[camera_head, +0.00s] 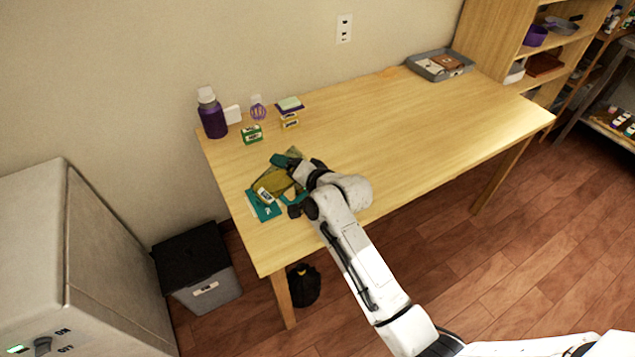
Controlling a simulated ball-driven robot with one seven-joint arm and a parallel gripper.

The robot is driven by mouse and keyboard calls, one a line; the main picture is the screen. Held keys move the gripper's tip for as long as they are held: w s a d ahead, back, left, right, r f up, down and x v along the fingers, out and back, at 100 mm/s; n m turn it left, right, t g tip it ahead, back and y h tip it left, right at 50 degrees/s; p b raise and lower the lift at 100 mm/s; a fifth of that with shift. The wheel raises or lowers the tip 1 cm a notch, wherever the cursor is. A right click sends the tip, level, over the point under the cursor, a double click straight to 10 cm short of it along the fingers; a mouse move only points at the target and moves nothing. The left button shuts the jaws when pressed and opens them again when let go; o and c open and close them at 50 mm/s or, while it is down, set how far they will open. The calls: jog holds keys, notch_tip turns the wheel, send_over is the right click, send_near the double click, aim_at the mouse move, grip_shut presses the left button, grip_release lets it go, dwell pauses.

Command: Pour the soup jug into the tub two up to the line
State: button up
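I cannot make out a soup jug or a tub that I can name for certain in the head view. My gripper (297,190) is at the left end of the wooden table, over or against an olive-green item (272,184). My arm hides part of this item. Whether the fingers hold it or are only beside it cannot be told. A teal flat item (263,210) lies at the table's left edge, with a small white-labelled thing (264,196) by it.
A purple bottle (213,120) with a white cap stands at the back left, near a green box (252,134) and a yellow box (290,121). A grey tray (425,69) is at the far back. The table's (400,130) middle and right are clear. A grey bin (205,290) stands on the floor.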

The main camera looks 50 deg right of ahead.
jog(key=shift+r+m, duration=0.3)
dwell(0.9)
jog(key=shift+d+f+m+t+y+b, duration=0.35)
jog(key=shift+m+y+b, duration=0.25)
jog(key=shift+b, duration=0.8)
dwell(1.7)
jog(key=shift+a+r+n+h+p, duration=0.3)
jog(key=shift+r+p, duration=0.35)
jog(key=shift+p, duration=0.45)
jog(key=shift+a+r+n+p, duration=0.15)
jog(key=shift+n+p, duration=0.35)
jog(key=shift+p, duration=0.35)
jog(key=shift+f+n+g+h+b, duration=0.3)
jog(key=shift+f+g+h+b, duration=0.2)
jog(key=shift+f, duration=0.35)
